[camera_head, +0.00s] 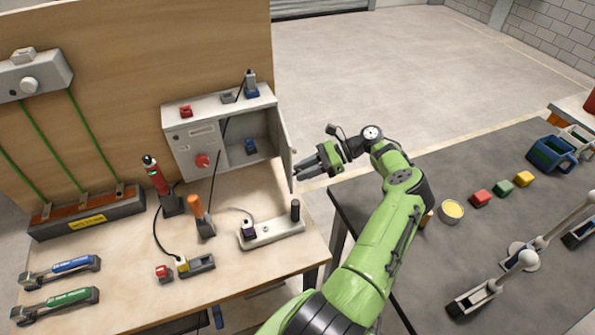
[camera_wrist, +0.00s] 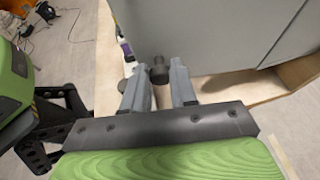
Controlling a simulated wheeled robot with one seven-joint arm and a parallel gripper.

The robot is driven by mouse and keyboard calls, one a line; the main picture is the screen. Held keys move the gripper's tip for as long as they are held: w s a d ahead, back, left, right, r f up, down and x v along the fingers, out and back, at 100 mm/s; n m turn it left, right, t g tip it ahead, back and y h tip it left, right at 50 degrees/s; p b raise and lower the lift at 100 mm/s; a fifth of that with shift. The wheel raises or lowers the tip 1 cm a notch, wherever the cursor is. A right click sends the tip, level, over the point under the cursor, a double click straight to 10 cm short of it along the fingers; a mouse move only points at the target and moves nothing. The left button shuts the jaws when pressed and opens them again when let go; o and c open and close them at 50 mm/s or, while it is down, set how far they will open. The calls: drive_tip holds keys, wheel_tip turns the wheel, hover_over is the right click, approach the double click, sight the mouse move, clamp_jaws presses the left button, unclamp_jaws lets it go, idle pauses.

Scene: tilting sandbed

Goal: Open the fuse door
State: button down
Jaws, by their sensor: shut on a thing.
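The grey fuse box (camera_head: 188,146) stands on the wooden bench against the board. Its fuse door (camera_head: 286,152) stands open at the right side of the box, swung out toward the front. A blue fuse (camera_head: 250,146) shows inside the open compartment. My gripper (camera_head: 299,167) is at the outer face of the door, near its free edge. In the wrist view, my gripper's fingers (camera_wrist: 158,82) are on both sides of a dark round knob (camera_wrist: 157,72) in front of a grey panel (camera_wrist: 190,30). The exact contact is hard to see.
A power strip (camera_head: 272,232) with a dark upright plug stands in front of the box. A red-handled tool (camera_head: 156,177) and an orange-handled tool (camera_head: 195,207) stand to the left. A dark table (camera_head: 470,170) with coloured blocks is at right. Open floor lies behind the gripper.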

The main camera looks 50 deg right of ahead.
sight(290, 150)
drive_tip(key=shift+s+d+f+n+g+y+b, duration=0.1)
drive_tip(key=shift+s+d+n+g+y+b, duration=0.05)
drive_tip(key=shift+d+n+g+b, duration=0.25)
drive_tip(key=shift+s+d+f+n+g+y+b, duration=0.1)
drive_tip(key=shift+d+n+g+y+b, duration=0.05)
drive_tip(key=shift+d+n+g+b, duration=0.25)
drive_tip(key=shift+r, duration=0.1)
drive_tip(key=c, duration=0.9)
unclamp_jaws()
drive_tip(key=shift+r, duration=0.1)
wheel_tip(290, 150, up, 10)
drive_tip(key=shift+f+p, duration=0.1)
drive_tip(key=shift+p, duration=0.2)
